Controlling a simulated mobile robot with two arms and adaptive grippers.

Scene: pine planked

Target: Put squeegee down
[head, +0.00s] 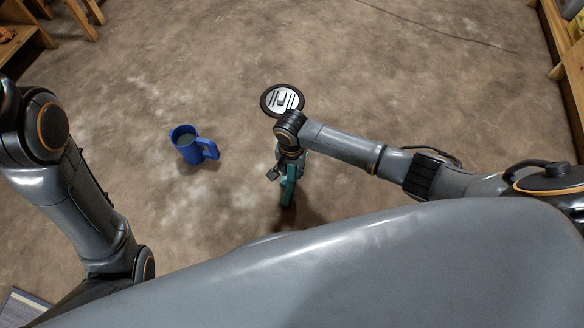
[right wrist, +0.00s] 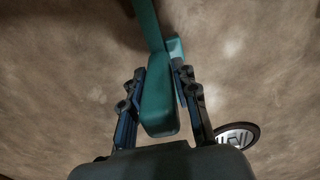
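The squeegee (head: 288,188) is a teal tool held below my right wrist in the head view. In the right wrist view the teal handle of the squeegee (right wrist: 157,92) lies between the two fingers of my right gripper (right wrist: 160,95), which is closed on it. In the head view my right gripper (head: 288,165) is partly hidden by the wrist. The squeegee's far end runs out of the top of the wrist view. I cannot tell whether the squeegee touches the floor. My left arm is at the left of the head view, but its gripper does not show.
A blue pitcher (head: 192,147) stands on the brown floor left of the squeegee. A round black-rimmed disc with a silver centre (head: 282,100) lies just beyond my right wrist. Wooden furniture (head: 22,40) stands at the far left, with more at the right edge. Open floor lies between.

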